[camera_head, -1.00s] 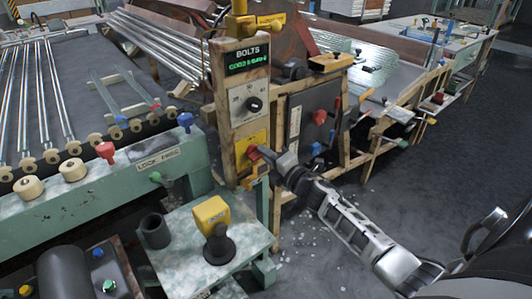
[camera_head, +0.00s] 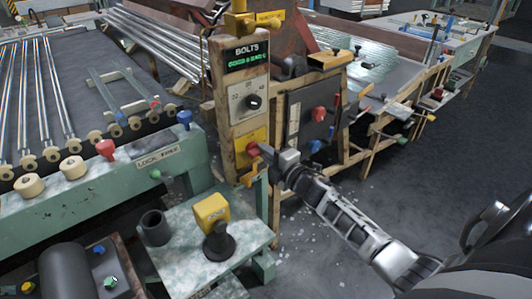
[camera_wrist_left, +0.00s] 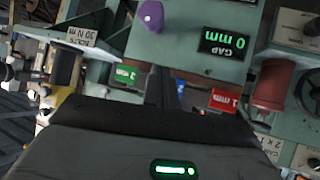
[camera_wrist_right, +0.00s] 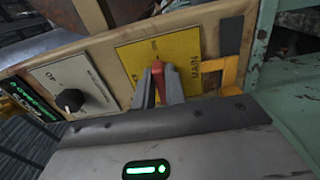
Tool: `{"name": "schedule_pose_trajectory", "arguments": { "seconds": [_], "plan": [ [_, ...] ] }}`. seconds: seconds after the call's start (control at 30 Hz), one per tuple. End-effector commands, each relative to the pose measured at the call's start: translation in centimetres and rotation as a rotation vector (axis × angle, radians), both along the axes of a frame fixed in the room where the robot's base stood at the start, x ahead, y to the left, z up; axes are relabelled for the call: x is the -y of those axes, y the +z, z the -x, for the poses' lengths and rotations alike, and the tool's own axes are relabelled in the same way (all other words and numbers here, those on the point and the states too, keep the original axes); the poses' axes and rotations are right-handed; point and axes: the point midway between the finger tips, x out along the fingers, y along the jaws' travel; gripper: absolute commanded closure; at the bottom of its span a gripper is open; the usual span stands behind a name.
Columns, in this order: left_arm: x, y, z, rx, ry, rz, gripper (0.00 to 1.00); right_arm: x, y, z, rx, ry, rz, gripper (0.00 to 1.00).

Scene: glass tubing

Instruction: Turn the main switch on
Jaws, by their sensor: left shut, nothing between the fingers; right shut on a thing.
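The main switch is a red lever (camera_wrist_right: 158,78) on a yellow plate (camera_wrist_right: 192,50) marked MAIN, set in the wooden panel post. In the head view the red lever (camera_head: 253,149) shows at the lower part of the post. My right gripper (camera_wrist_right: 160,88) is shut on the lever, one finger on each side of it. In the head view my right gripper (camera_head: 264,151) reaches it from the right. My left gripper (camera_wrist_left: 160,84) is shut and empty, near a panel with a green GAP display (camera_wrist_left: 225,43); it does not show clearly in the head view.
Above the switch sit a black dial (camera_head: 254,103) and a green-lit BOLTS display (camera_head: 247,58). A grey panel with a red knob (camera_head: 319,114) is just right. A pale-topped stand with a yellow box (camera_head: 212,209) is below. Open floor (camera_head: 440,175) lies right.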

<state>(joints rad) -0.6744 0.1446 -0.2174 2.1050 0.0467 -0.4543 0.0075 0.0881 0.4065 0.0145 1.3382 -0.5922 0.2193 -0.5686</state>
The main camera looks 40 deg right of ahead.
Motion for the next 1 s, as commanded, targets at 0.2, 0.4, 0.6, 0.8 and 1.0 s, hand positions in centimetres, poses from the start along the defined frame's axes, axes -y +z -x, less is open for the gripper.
{"name": "schedule_pose_trajectory", "arguments": {
  "seconds": [0.2, 0.4, 0.6, 0.8, 1.0],
  "plan": [
    [0.0, 0.0, 0.0, 0.0, 0.0, 0.0, 1.0, 0.1, 0.0, 0.0, 0.0, -0.003, -0.003, 0.65],
    [0.0, 0.0, 0.0, 0.0, 0.0, 0.0, 1.0, 0.1, 0.0, 0.1, -0.001, -0.001, -0.001, 0.65],
    [0.0, 0.1, 0.0, -0.001, -0.001, -0.001, 1.0, 0.2, -0.1, 2.5, -0.003, -0.001, -0.001, 0.65],
    [0.0, 0.0, 0.0, -0.001, -0.001, -0.001, 1.0, 0.6, -0.2, 7.2, -0.005, -0.001, -0.002, 0.65],
    [0.0, -0.2, 0.0, 0.0, 0.0, 0.001, 1.0, 1.0, -0.2, 11.9, -0.004, -0.003, -0.003, 0.65]
  ]
}}
